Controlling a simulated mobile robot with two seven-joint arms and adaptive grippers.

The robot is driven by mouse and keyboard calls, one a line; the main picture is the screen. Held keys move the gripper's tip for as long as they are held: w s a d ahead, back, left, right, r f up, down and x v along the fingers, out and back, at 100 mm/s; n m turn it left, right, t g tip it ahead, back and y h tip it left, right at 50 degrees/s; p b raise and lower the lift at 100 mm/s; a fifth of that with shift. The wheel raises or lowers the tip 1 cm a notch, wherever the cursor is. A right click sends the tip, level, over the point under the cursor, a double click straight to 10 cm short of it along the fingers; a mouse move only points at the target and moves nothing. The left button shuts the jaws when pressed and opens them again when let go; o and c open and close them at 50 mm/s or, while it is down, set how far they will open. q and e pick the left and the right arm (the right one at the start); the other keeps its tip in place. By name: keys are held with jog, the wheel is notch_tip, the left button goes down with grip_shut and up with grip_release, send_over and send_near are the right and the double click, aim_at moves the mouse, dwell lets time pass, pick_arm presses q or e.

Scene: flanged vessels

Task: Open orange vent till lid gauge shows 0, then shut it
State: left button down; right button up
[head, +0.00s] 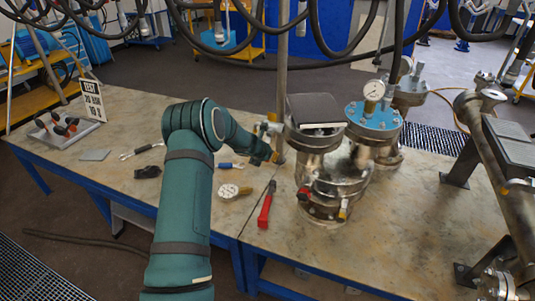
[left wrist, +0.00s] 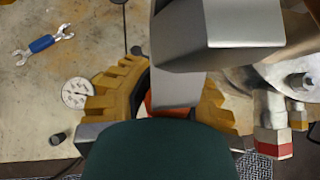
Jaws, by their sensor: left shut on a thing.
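The vessel has a blue lid (head: 362,122) carrying a white dial gauge (head: 374,90); its reading is too small to tell. My left gripper (head: 264,147) is at the vessel's left side, beside the grey box on the flange. In the left wrist view its yellow fingers (left wrist: 160,88) are shut around an orange part (left wrist: 149,105), apparently the orange vent, mostly hidden by the fingers and a grey block. The vent's turn angle cannot be told. My right gripper is in neither view.
A loose gauge (head: 229,191), a red-handled tool (head: 266,206) and a blue-handled wrench (head: 231,165) lie on the table left of the vessel. Pipework (head: 484,150) stands at right.

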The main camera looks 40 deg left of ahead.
pick_arm(q)
jog(key=shift+s+f, duration=0.1)
jog(key=shift+f, duration=0.05)
jog(key=c, duration=0.8)
grip_release()
jog(key=shift+d, duration=0.1)
jog(key=shift+r, duration=0.2)
jog(key=shift+s+r, duration=0.25)
jog(key=shift+s, duration=0.05)
jog(key=v, duration=1.1)
